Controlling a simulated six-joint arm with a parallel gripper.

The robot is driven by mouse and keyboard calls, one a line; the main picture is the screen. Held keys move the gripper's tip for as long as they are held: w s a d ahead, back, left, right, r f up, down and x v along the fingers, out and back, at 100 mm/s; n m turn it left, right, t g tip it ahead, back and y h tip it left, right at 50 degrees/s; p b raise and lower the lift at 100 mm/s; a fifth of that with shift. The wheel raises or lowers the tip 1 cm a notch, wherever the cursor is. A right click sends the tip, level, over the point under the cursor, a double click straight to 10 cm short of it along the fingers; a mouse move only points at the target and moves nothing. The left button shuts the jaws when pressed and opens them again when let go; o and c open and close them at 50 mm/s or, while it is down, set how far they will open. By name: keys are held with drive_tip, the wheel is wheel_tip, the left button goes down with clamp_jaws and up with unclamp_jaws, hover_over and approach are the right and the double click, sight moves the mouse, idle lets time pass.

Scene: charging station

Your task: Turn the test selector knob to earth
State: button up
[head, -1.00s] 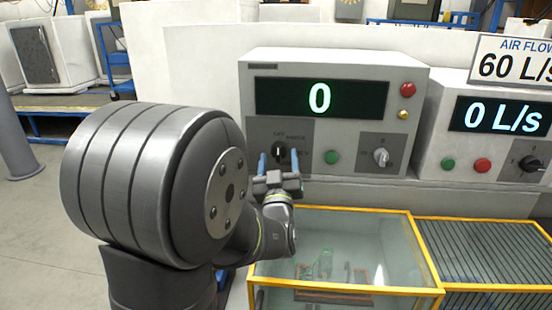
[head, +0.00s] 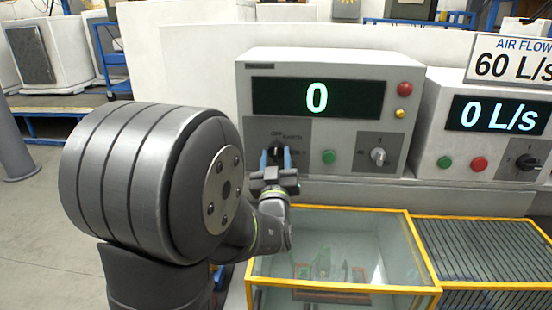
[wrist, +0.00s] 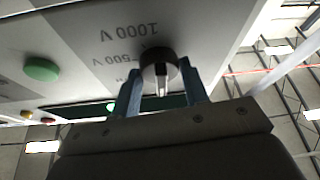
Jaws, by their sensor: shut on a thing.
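The test selector knob (head: 275,149) is a small black knob on a dark grey patch at the lower left of the left tester (head: 319,72), whose display reads 0. My gripper (head: 276,160) has its two blue fingers on either side of it and is shut on it. In the wrist view the black knob (wrist: 158,66) sits between the fingertips of my gripper (wrist: 162,78), with a pale stripe towards the picture's bottom. Upside-down 1000 V and 500 V labels show beside it. The fingers partly hide the panel lettering in the head view, so I cannot read the knob's setting.
A green button (head: 329,157) and a second, grey knob (head: 378,156) are right of my gripper. A red button (head: 404,89) and a yellow one are higher up. A yellow-framed glass case (head: 345,212) stands below in front. The air flow unit (head: 480,130) is at the right.

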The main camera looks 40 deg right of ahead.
drive_tip(key=m+g+h, duration=0.1)
drive_tip(key=m, duration=0.1)
drive_tip(key=m+g+h, duration=0.1)
drive_tip(key=m, duration=0.2)
drive_tip(key=m+g, duration=0.1)
drive_tip(key=m, duration=0.1)
drive_tip(key=shift+w+a+m+h, duration=0.2)
drive_tip(key=shift+m+h, duration=0.2)
drive_tip(key=shift+r+m+g+h, duration=0.1)
drive_tip(key=shift+m+g+h, duration=0.15)
drive_tip(key=shift+m+g, duration=0.75)
drive_tip(key=shift+m+g+h, duration=0.25)
drive_tip(key=shift+m+g, duration=0.05)
drive_tip(key=shift+m, duration=1.4)
drive_tip(key=o, duration=1)
drive_tip(key=v, duration=1.7)
drive_tip(key=shift+a, duration=0.3)
